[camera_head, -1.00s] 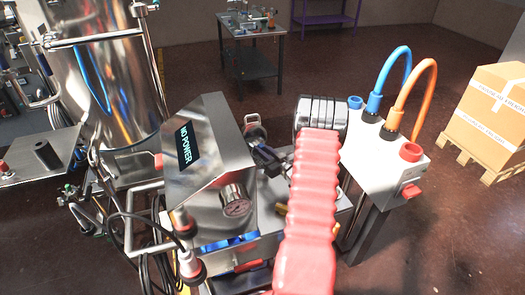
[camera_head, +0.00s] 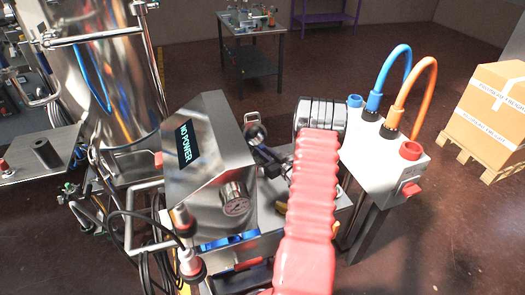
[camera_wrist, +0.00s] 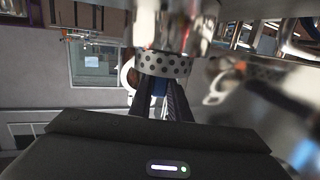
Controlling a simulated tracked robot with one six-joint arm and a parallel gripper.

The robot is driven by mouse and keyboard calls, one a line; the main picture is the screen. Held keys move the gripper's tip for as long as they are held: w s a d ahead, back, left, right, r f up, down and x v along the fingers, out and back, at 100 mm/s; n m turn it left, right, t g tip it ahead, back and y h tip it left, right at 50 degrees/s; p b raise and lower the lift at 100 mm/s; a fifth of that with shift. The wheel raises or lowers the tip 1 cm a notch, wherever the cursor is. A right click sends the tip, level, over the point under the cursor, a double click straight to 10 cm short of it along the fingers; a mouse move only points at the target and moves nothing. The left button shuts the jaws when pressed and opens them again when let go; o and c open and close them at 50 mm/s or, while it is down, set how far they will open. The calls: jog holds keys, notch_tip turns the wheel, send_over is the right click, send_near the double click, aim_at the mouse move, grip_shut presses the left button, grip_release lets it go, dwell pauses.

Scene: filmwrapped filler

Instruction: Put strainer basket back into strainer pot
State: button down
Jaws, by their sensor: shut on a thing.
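The strainer basket (camera_wrist: 163,65), a metal band with round holes, shows in the wrist view just beyond my fingertips. My gripper (camera_wrist: 160,88) is shut on it with two dark fingers. A shiny metal cylinder (camera_wrist: 165,25), which looks like the strainer pot, adjoins the basket's far side; I cannot tell how far the basket sits inside it. In the head view my gripper (camera_head: 264,150) is a dark shape beside the steel box, and the basket and pot cannot be made out clearly there.
The steel control box (camera_head: 208,150) reading "NO POWER" stands close left of my gripper. A white box (camera_head: 385,150) with blue and orange hoses is at right. Shiny metal parts crowd the wrist view. A carton (camera_head: 490,110) sits on a pallet far right.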

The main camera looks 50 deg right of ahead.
jog(key=shift+f, duration=1.15)
jog(key=c, duration=1.6)
grip_release()
jog(key=v, duration=1.3)
jog(key=shift+s+a, duration=0.1)
jog(key=shift+s, duration=0.25)
jog(key=shift+s, duration=0.1)
